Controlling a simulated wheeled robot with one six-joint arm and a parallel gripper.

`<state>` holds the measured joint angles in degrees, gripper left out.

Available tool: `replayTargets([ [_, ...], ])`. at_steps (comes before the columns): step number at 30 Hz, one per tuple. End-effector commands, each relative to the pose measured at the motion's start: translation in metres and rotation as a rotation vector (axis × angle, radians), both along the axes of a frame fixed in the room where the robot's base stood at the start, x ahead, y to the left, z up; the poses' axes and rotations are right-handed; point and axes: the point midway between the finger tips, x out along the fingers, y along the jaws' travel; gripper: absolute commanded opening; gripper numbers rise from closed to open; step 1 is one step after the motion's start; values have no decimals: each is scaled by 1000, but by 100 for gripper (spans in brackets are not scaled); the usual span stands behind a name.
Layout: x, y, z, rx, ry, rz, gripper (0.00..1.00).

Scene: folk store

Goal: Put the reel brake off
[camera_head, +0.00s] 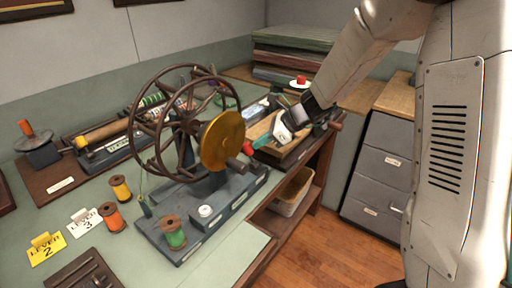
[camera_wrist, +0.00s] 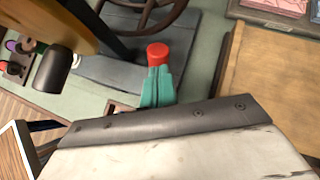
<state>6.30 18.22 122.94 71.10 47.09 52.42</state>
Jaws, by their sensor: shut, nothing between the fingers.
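A reel with a dark spoked wheel (camera_head: 143,132) and a gold disc (camera_head: 222,140) stands on a grey base on the bench. A dark crank handle shows on the disc side (camera_wrist: 52,68). A red knob (camera_head: 247,148), which looks like the brake lever's end, is right of the disc; its lower part is hidden. My gripper (camera_head: 260,143) reaches in from the right. Its teal fingers are shut and empty, with their tips at the red knob (camera_wrist: 157,51) in the wrist view. I cannot tell whether they touch it, nor the brake's setting.
A green spool (camera_head: 174,235) and a white knob (camera_head: 205,211) are on the reel's base. Orange and yellow spools and "LEVER" tags (camera_head: 46,248) lie to the left. A grey drawer cabinet (camera_head: 381,165) stands right, and a basket (camera_head: 293,193) is on the shelf below.

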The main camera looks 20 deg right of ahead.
Motion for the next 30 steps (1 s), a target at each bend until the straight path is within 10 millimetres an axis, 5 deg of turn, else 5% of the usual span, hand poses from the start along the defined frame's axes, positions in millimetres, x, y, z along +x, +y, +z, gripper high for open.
replayTargets([
  [30, 8, 2, 5, 4, -5, 1, 0],
])
